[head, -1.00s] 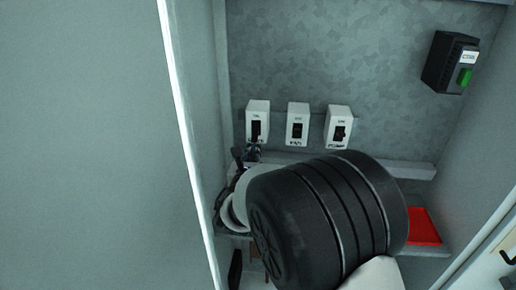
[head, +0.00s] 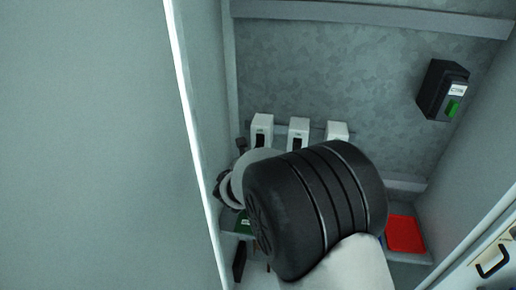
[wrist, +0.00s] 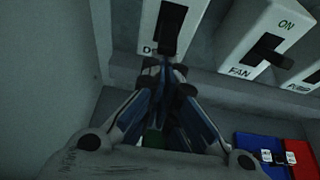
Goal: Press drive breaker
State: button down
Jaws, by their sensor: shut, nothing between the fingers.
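The drive breaker (wrist: 172,28) is the leftmost of three white breakers in the wrist view. It has a dark toggle, and only the "D" of its label shows. In the head view the same breaker (head: 262,122) stands at the left of the row, its lower part hidden by my arm. My gripper (wrist: 165,68) is shut and empty, its fingertips at the lower edge of the drive breaker, just below the toggle. I cannot tell whether they touch it. In the head view my black wrist joint hides most of the gripper.
The fan breaker (wrist: 262,38), marked "ON", is close on the right, with the pump breaker (wrist: 305,78) beyond it. A blue tray (wrist: 258,150) and a red tray (head: 405,234) lie lower right. A black box with a green button (head: 443,90) hangs on the right. A side wall is close left.

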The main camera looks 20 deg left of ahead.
jog(key=r+g+p, duration=0.1)
jog(key=p, duration=0.3)
jog(key=shift+s+g+h, duration=0.1)
jog(key=shift+g+h, duration=0.2)
jog(key=shift+r, duration=0.15)
jog(key=shift+r+p, duration=0.55)
jog(key=shift+r, duration=0.2)
notch_tip(320, 180, down, 4)
jog(key=s+b, duration=0.1)
jog(key=b, duration=0.3)
jog(key=w+r+p+v, duration=0.1)
jog(key=v, duration=0.9)
jog(key=shift+s+d+r, duration=0.15)
jog(key=shift+s+r, duration=0.05)
jog(key=shift+r, duration=0.3)
